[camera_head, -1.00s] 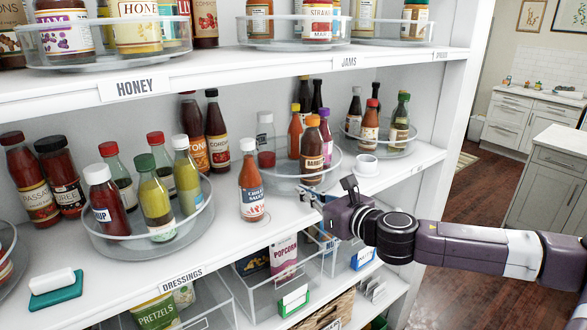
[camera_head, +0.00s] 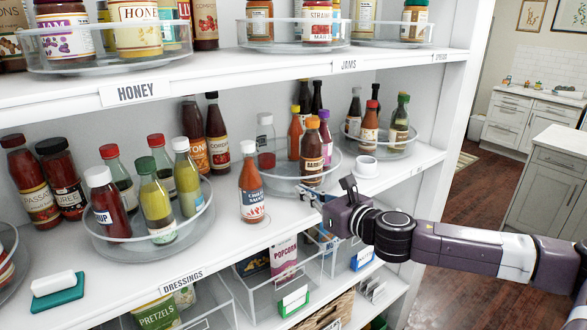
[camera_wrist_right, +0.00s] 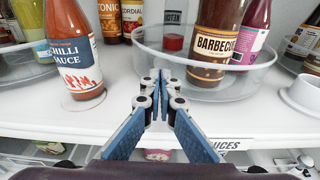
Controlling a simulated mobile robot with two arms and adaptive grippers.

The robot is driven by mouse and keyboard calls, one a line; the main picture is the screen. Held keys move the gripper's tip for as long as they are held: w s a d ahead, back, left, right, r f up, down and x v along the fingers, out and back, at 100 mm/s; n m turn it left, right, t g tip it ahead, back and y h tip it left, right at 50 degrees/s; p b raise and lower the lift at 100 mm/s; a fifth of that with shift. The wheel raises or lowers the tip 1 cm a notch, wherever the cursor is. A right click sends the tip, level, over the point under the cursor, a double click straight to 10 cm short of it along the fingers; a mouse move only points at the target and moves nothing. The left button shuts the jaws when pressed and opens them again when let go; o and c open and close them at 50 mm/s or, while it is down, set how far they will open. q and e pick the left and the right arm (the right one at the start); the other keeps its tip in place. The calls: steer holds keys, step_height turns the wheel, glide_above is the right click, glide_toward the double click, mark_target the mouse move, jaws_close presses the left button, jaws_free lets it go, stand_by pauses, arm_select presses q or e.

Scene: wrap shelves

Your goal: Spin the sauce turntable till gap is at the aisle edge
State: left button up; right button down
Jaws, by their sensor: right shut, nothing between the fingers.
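The sauce turntable (camera_head: 283,187) is a clear round tray in the middle of the lower shelf. It also shows in the wrist view (camera_wrist_right: 215,89). A barbecue bottle (camera_head: 312,155) stands at its front right, with a purple-capped bottle (camera_head: 326,138) behind it. My left gripper is out of view.
A dressings turntable (camera_head: 120,250) stands to the left, and another turntable (camera_head: 385,153) back right. A white cup (camera_head: 366,168) sits on the shelf right of the sauce turntable. The upper shelf is above. A sponge on a green dish (camera_head: 57,290) lies front left.

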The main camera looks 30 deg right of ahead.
steer(key=shift+w+d+r+p, duration=0.1)
steer(key=shift+w+d+p, duration=0.2)
steer(key=shift+w+p, duration=0.25)
steer(key=shift+s+d+f+b, duration=0.1)
steer(key=shift+d+f+b, duration=0.25)
steer(key=shift+b, duration=0.35)
steer(key=shift+s+d+r+b, duration=0.1)
steer(key=shift+s+d+b, duration=0.1)
steer(key=shift+d+b, duration=0.25)
steer(key=shift+s+d+b, duration=0.2)
steer(key=shift+b, duration=0.6)
steer(key=shift+r+b, duration=0.15)
steer(key=shift+b, duration=0.15)
